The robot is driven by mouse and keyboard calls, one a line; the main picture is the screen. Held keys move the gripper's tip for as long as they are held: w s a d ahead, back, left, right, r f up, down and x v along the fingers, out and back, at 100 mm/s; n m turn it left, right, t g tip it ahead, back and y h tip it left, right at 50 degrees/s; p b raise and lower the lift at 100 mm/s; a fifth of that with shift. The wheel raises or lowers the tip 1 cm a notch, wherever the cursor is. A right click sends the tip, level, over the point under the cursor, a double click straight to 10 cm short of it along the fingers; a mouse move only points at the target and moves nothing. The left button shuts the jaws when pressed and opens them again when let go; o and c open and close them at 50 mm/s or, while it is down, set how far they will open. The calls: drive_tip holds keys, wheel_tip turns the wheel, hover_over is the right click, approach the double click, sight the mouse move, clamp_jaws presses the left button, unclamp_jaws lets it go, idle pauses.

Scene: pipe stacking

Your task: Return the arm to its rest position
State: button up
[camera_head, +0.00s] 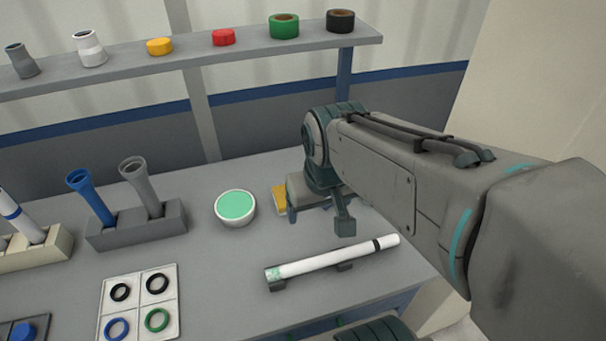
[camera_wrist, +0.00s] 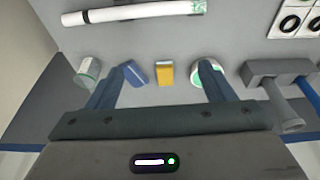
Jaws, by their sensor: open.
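My gripper (camera_head: 318,215) hangs over the right part of the grey table, between the green-filled bowl and the white pipe. Its two fingers also show in the wrist view (camera_wrist: 160,70), wide apart with nothing held between them. The white pipe (camera_head: 325,260) with a black band lies on two small dark supports in front of the gripper; it also crosses the top of the wrist view (camera_wrist: 135,11). A yellow block (camera_head: 279,197) is partly hidden behind the gripper in the head view and shows between the fingers in the wrist view.
The bowl (camera_head: 235,207) stands left of the gripper. A grey holder (camera_head: 137,228) carries upright blue and grey pipes. A white ring tray (camera_head: 139,303) lies in front. A shelf (camera_head: 190,58) with rings and fittings runs behind. A blue item (camera_wrist: 135,74) and a white-green cup (camera_wrist: 88,71) sit near the left finger.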

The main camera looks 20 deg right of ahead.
drive_tip(key=shift+s+f, duration=0.25)
drive_tip(key=shift+s, duration=0.95)
idle(0.4)
